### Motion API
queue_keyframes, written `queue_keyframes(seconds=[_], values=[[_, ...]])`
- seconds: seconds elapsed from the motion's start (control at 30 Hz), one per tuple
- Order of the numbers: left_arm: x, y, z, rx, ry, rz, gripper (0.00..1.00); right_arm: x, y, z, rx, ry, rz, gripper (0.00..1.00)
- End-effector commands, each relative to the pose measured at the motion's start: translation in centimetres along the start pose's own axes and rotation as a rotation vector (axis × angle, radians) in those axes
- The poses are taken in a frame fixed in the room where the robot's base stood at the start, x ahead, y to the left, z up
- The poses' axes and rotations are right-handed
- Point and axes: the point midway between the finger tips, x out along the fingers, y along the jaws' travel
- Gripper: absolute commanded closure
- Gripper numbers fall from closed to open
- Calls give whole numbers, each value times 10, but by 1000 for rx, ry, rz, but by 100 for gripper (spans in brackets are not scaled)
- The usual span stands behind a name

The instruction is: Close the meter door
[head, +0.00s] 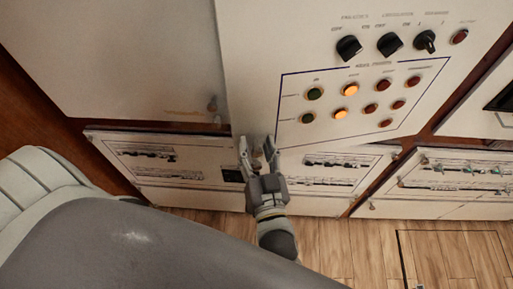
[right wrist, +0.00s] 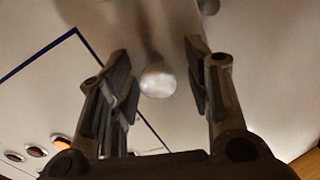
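The white door panel (head: 258,62) with black knobs and lit buttons fills the upper middle of the head view. Its lower left corner overlaps the cabinets below, so it appears to stand out from them; how far I cannot tell. My right gripper (head: 257,145) is at this corner with its fingers spread. In the right wrist view, a round shiny knob (right wrist: 158,82) on the panel shows between the open fingers (right wrist: 160,70). I cannot tell whether the fingers touch it. My left gripper is not in view.
A plain white panel (head: 120,50) with a small knob (head: 212,103) lies to the left. Below are cabinet fronts with breaker rows (head: 150,154), and more breakers (head: 465,170) at right. Wooden floor (head: 340,245) is clear at the bottom. My grey arm covers the lower left.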

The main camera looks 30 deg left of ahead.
Motion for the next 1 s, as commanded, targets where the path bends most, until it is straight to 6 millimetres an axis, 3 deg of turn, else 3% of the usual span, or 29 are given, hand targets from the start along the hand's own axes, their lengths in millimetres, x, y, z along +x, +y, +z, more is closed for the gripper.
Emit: queue_keyframes(seconds=[0.23,0.37,0.7,1.0], values=[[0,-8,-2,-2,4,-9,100,-2,0,0,0,-1,1,54],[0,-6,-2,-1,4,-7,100,-14,1,2,0,-3,2,54],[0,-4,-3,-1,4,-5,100,-80,0,2,1,-5,2,54],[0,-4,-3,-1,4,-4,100,-115,0,1,0,-1,0,54]])
